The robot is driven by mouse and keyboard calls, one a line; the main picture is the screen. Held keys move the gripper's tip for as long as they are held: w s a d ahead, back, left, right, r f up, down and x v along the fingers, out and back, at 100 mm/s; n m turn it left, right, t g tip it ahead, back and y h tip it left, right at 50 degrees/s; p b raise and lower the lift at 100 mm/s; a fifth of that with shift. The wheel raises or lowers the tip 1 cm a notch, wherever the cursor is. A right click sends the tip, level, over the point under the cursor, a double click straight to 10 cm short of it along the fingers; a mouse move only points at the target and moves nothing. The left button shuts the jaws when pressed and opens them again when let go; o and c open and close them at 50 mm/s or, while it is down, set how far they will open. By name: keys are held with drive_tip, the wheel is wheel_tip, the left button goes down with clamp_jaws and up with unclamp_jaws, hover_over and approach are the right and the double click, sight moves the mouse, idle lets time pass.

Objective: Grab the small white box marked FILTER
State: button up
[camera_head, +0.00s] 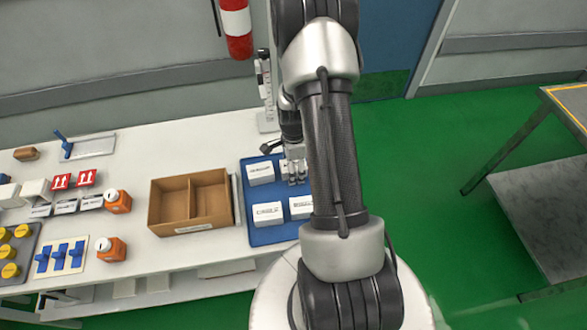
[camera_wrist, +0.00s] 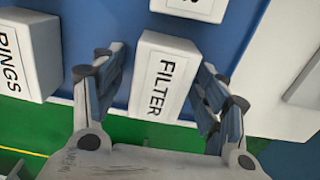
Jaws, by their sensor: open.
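The white box marked FILTER (camera_wrist: 163,78) stands on the blue tray (camera_wrist: 108,95) in the wrist view. My gripper (camera_wrist: 157,82) is open, with one finger on each side of this box. A narrow blue gap shows at the left finger, and the right finger is close to the box's edge. I cannot tell whether either touches. In the head view my gripper (camera_head: 294,180) points down over the upper right part of the blue tray (camera_head: 250,195). There the FILTER label cannot be read, and my gripper and arm cover that spot.
Other white boxes stand close by on the tray: one at upper left (camera_head: 261,172), one at lower left (camera_head: 267,214), one at lower right (camera_head: 300,207). A cardboard divider box (camera_head: 153,207) is to the left on the white counter (camera_head: 130,170). Green floor lies to the right.

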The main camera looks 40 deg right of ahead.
drive_tip(key=c, duration=1.2)
drive_tip(key=shift+r, duration=0.1)
